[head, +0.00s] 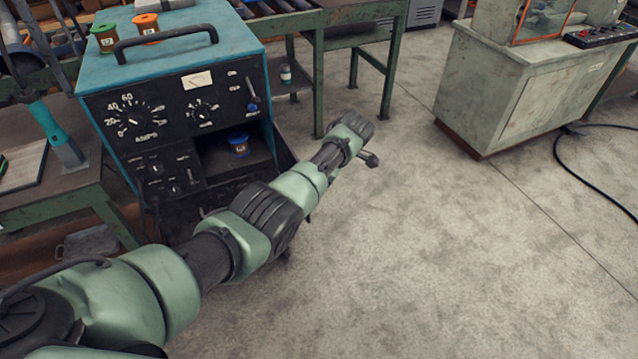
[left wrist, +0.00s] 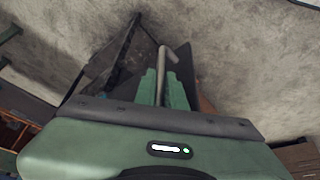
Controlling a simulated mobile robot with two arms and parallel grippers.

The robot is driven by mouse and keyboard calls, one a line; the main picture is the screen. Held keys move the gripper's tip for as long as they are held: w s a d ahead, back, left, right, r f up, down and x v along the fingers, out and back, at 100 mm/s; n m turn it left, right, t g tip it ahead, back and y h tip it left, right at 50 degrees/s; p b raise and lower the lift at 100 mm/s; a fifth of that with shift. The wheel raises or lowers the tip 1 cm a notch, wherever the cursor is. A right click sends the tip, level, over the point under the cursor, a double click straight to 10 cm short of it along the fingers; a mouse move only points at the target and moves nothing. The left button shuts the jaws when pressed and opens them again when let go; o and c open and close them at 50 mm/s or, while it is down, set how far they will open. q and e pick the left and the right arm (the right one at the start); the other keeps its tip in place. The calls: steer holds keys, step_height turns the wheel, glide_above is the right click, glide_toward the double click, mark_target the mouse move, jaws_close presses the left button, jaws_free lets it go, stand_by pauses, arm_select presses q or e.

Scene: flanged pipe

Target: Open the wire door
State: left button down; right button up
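The welding machine (head: 170,62) stands at the left of the head view, with a blue top and a dark front panel. Its lower compartment is exposed, and a small blue-topped jar or spool (head: 238,145) sits inside. A dark panel beside the compartment (head: 284,150) looks like the wire door, standing away from the front; my arm partly covers it. In the left wrist view, a dark panel edge (left wrist: 112,55) and a bent metal handle (left wrist: 168,55) show. My left gripper (left wrist: 163,78) has its green fingers close together around the handle. My right gripper is out of view.
A green-legged table (head: 330,25) stands behind the machine. A workbench (head: 80,195) is close on its left. A grey cabinet (head: 520,95) stands at the right, with a black cable (head: 590,165) on the floor. The concrete floor (head: 430,260) in front is clear.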

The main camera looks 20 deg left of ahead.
arm_select(q)
steer(key=c, duration=1.8)
jaws_free()
steer(key=shift+a, duration=0.15)
steer(key=shift+o, duration=0.2)
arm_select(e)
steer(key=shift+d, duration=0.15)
arm_select(q)
steer(key=shift+r, duration=0.2)
steer(key=v, duration=0.7)
steer(key=shift+r, duration=0.2)
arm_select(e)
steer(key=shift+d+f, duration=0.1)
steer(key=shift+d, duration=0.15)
arm_select(q)
steer(key=shift+r, duration=0.1)
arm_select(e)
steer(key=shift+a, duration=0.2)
